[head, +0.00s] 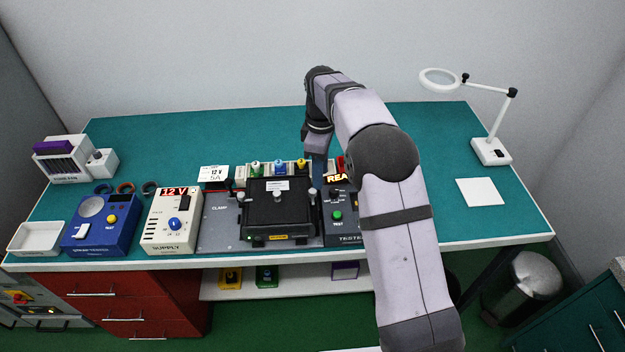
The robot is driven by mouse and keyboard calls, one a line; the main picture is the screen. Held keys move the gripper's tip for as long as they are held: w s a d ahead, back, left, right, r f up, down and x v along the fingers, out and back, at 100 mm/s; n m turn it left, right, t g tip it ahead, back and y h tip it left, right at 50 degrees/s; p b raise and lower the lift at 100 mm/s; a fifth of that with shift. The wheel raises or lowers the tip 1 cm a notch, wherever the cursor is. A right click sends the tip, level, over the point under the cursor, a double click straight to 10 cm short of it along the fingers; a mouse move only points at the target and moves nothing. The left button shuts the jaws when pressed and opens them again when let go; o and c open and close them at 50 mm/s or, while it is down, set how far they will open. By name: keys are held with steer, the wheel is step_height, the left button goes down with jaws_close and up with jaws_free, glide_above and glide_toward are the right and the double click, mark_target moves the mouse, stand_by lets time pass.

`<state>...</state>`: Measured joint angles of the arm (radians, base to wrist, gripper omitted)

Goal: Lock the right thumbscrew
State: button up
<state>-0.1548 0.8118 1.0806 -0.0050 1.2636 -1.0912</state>
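A black unit (278,208) with a white label on its top sits on the grey clamp plate (218,232) on the bench. A small light knob (312,192) stands at its right side and looks like the right thumbscrew. A similar knob (240,196) stands at its left side. Whether either one is locked is too small to tell. My gripper (318,178) points down just behind and above the right knob, beside the tester. Its fingertips are small and dark here, and I cannot tell whether they touch the knob or hold anything.
The tester (338,214) with a green button stands close on the right, partly behind my arm. The supply box (172,222) and a blue device (100,224) stand left. A magnifier lamp (491,150) and white pad (482,192) lie right.

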mark_target(313, 191)
steer(key=shift+w+a+r+n, duration=0.3)
steer(key=shift+w+a+r, duration=0.05)
steer(key=shift+a, duration=0.2)
steer(key=shift+w+a+f, duration=0.1)
steer(key=shift+a, duration=0.35)
steer(key=shift+f+p, duration=1.35)
steer(key=shift+f, duration=2.3)
steer(key=shift+c, duration=0.3)
jaws_close()
